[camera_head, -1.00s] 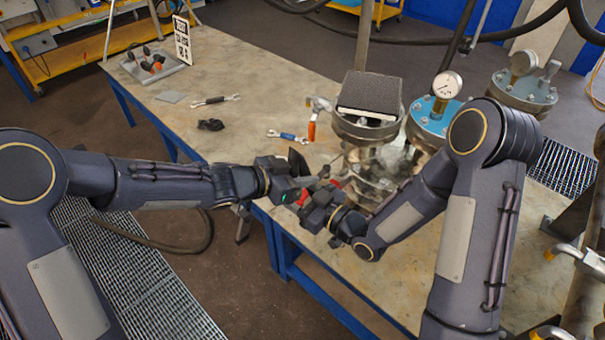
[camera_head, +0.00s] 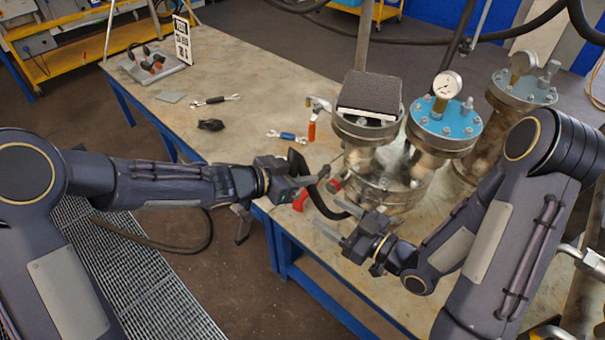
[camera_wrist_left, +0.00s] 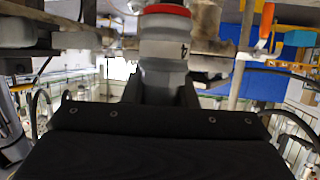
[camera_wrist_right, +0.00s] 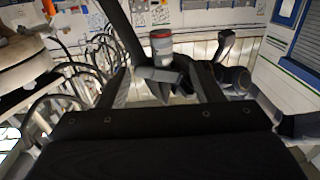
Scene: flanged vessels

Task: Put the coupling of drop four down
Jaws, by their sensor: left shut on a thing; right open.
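The coupling (camera_wrist_left: 165,65) is a grey cylinder with a red band and a label reading 4, seen close up in the left wrist view. My left gripper (camera_head: 308,186) is shut on it, held out near the table's front edge; red shows at its fingers in the head view. A grey cylinder with a red band (camera_wrist_right: 162,45) also shows in the right wrist view, beyond my fingers. My right gripper (camera_head: 337,220) is open and empty, below and right of the left one. A black hose (camera_head: 325,205) curves between the two grippers.
A flanged vessel (camera_head: 380,190) with a black ribbed box (camera_head: 370,95) on top stands behind the grippers. A blue-flanged vessel (camera_head: 445,125) with a gauge stands to its right.

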